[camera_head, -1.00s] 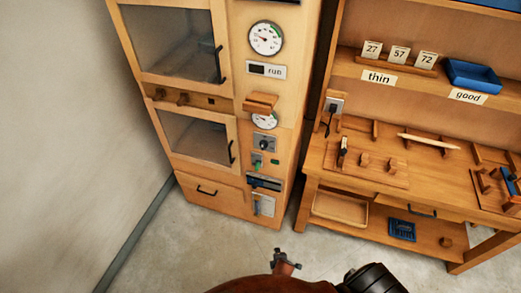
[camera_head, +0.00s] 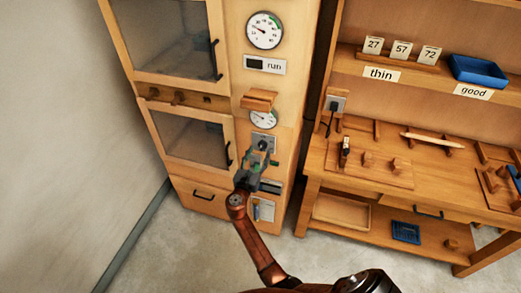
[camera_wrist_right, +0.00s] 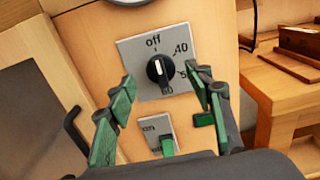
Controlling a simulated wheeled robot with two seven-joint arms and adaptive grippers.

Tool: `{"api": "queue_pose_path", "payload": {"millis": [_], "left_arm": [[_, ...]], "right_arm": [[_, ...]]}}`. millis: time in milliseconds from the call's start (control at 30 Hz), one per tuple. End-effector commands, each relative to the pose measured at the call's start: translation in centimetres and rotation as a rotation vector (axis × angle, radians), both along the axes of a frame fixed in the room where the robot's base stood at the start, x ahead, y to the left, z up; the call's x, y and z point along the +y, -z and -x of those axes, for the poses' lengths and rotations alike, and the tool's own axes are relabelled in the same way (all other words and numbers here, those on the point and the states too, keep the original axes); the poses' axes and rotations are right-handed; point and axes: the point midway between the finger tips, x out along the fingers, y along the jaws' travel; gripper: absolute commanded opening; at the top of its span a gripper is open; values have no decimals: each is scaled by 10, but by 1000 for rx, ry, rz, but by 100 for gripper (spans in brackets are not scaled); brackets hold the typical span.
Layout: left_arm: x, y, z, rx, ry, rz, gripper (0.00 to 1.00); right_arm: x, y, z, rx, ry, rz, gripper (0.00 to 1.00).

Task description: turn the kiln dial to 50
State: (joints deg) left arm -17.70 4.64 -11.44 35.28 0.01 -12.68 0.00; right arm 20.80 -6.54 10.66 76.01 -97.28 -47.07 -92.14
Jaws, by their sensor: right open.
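The kiln dial (camera_wrist_right: 160,70) is a black round knob on a grey square plate marked off, 40, 60 and a partly hidden number starting with 5. Its white mark points up toward "off". In the head view the dial (camera_head: 263,139) sits on the kiln front below the lower gauge. My right gripper (camera_wrist_right: 164,80) is open and empty, with one green-padded finger on each side of the dial in the picture. I cannot tell whether either touches it. In the head view the right gripper (camera_head: 258,158) is just below the dial. My left gripper is not in view.
A green-levered switch (camera_wrist_right: 161,132) marked "on" lies below the dial. A wooden block (camera_head: 259,100) juts out above the lower gauge (camera_head: 263,119). The kiln doors with dark handles are left. A workbench (camera_head: 385,205) with shelves stands right. The floor is clear.

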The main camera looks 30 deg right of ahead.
Motion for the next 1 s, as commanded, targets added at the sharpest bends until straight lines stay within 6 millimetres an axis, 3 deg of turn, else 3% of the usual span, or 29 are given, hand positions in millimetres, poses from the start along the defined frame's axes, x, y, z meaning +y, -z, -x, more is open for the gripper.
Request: {"api": "queue_pose_path", "payload": {"millis": [300,600,1000], "left_arm": [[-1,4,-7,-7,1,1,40],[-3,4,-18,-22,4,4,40],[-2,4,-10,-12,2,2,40]], "right_arm": [[-26,2,-23,0,-2,-4,48],[-28,1,-24,0,-2,-4,48],[-28,2,-24,0,-2,-4,20]]}}
